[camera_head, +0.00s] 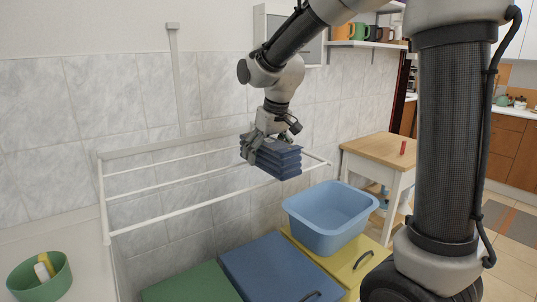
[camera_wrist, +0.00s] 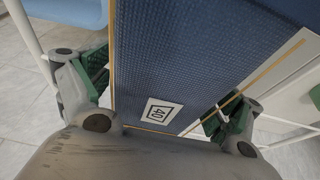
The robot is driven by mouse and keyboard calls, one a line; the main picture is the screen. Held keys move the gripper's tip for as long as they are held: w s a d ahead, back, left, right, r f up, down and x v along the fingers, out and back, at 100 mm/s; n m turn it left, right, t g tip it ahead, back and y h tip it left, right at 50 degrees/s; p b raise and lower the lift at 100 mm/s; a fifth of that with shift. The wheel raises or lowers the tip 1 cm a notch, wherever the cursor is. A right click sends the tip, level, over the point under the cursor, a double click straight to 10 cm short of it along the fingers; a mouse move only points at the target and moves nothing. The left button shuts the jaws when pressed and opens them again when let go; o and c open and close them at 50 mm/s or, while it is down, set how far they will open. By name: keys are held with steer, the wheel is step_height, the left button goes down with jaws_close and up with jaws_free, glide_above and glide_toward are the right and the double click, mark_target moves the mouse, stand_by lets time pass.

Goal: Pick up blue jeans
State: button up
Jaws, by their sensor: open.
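The folded blue jeans (camera_head: 280,160) are a dark blue layered block at the white drying rack, in the middle of the head view. In the wrist view the jeans (camera_wrist: 195,55) fill the centre, with orange stitching and a white tag marked 40. My gripper (camera_head: 259,150) is at the left end of the jeans. In the wrist view my gripper (camera_wrist: 160,95) is open, with one green-padded finger on each side of the jeans. Whether either pad touches the cloth is unclear. The underside of the jeans is hidden.
The white drying rack (camera_head: 180,211) juts from the tiled wall. A light blue basin (camera_head: 325,240) stands on the yellow lid (camera_head: 352,270), below and right of the jeans. Blue (camera_head: 270,268) and green (camera_head: 195,285) lids lie left of it. A wooden-topped table (camera_head: 375,150) stands at right.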

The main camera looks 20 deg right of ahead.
steer(key=shift+c, duration=0.4)
steer(key=c, duration=1.4)
steer(key=shift+o, duration=0.2)
steer(key=shift+r, duration=0.1)
